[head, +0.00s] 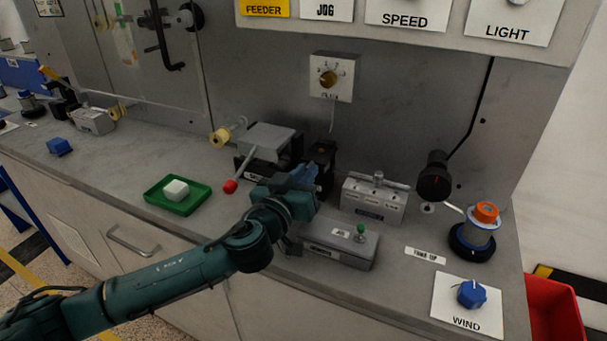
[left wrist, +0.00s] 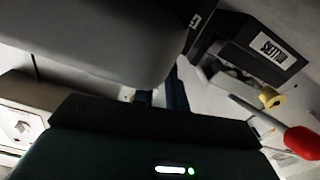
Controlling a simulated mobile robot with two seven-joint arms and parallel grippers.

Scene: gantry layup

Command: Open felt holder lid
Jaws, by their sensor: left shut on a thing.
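My left gripper (head: 303,174) is in the middle of the bench, at a group of small devices. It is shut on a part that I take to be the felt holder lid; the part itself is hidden. Its dark blue fingers (left wrist: 162,97) show in the left wrist view, partly behind a large grey rounded body (left wrist: 100,35). Left of the gripper stands a grey-topped black device (head: 268,139) with a red-knobbed lever (head: 230,187). Right of it is a grey box with a top bar (head: 374,203). I cannot tell which device is the felt holder. My right gripper is not in view.
A grey box with a green button (head: 338,246) sits just in front of the gripper. A green tray (head: 157,200) with a white block lies left. An orange-topped spool (head: 480,230) and a blue WIND knob (head: 471,294) are right. Bare bench lies around the tray.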

